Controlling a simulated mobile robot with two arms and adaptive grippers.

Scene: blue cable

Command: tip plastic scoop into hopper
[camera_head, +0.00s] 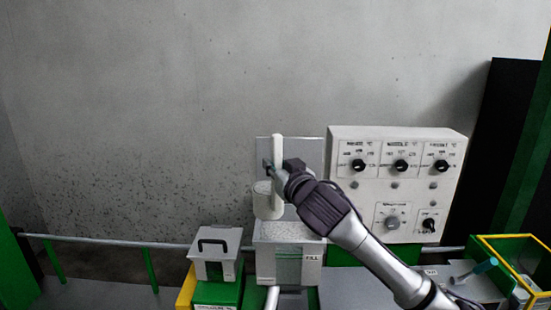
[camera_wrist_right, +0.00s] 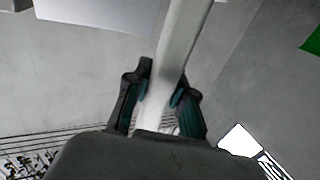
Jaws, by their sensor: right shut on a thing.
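A white plastic scoop (camera_head: 277,155) hangs upright, its handle up and its cup (camera_head: 266,202) down, above the hopper. The hopper (camera_head: 289,262) is a grey box labelled FILL, with pale granules (camera_head: 287,231) showing at its top. My right gripper (camera_head: 274,170) is shut on the scoop's handle. In the right wrist view the white handle (camera_wrist_right: 181,50) runs between the two fingers of the gripper (camera_wrist_right: 160,95). The inside of the cup cannot be made out. My left gripper is not in view.
A control panel (camera_head: 396,222) with several knobs stands to the right of the scoop. A grey box with a black handle (camera_head: 214,255) sits left of the hopper. A yellow-framed bin (camera_head: 517,262) is at the far right. A rail (camera_head: 110,240) runs along the left.

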